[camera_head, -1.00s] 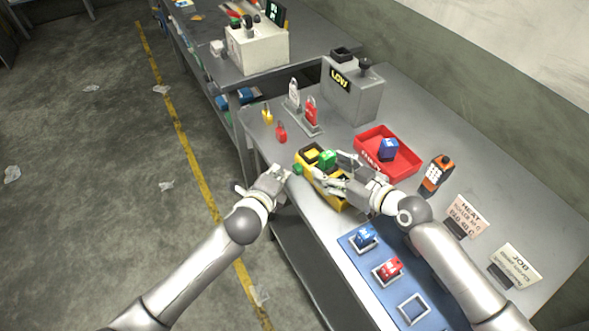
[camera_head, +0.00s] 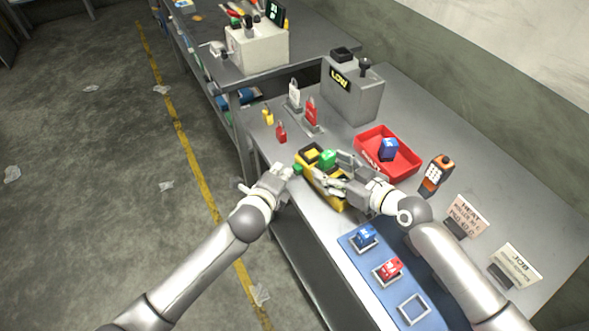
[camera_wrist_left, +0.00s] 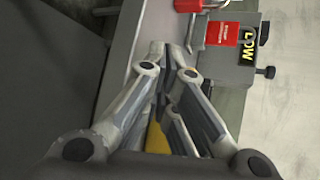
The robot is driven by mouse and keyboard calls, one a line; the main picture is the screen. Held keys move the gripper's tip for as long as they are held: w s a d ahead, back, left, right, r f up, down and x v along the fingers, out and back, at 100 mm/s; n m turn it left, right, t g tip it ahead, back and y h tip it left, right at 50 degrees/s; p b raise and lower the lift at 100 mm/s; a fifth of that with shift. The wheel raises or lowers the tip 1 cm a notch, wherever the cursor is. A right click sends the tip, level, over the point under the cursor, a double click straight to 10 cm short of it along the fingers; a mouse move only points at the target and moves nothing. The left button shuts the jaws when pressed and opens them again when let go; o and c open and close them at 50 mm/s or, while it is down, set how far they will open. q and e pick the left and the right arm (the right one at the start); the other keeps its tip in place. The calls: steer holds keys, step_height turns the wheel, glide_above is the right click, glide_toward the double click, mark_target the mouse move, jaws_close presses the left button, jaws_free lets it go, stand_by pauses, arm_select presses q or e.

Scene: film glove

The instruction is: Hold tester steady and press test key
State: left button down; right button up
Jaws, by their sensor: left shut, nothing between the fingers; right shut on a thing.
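The yellow and black tester (camera_head: 310,177) lies near the front edge of the bench, with a green block (camera_head: 327,158) standing in it. A small green key (camera_head: 297,169) sticks out at its left end. My right gripper (camera_head: 335,175) is shut on the tester from the right and hides part of its body. My left gripper (camera_head: 284,174) is shut and empty, with its fingertips close beside the green key; I cannot tell whether they touch. In the left wrist view the shut left fingers (camera_wrist_left: 172,80) cover most of the tester, and only a yellow patch (camera_wrist_left: 156,138) shows.
A red tray (camera_head: 408,168) with a blue block lies behind the tester. A blue mat (camera_head: 388,288) with blue and red blocks lies at the front right. An orange handset (camera_head: 436,176) stands at right.

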arm_select(q)
steer(key=shift+w+d, duration=0.2)
steer(key=shift+d, duration=0.1)
stand_by(0.6)
steer(key=shift+s+a, duration=0.5)
steer(key=shift+a, duration=0.1)
steer(key=s+a, duration=0.1)
steer(key=a, duration=0.1)
steer(key=s+a, duration=0.2)
stand_by(0.5)
steer(key=shift+w, duration=0.1)
stand_by(0.4)
arm_select(e)
steer(key=o, duration=1.5)
steer(key=shift+c, duration=0.2)
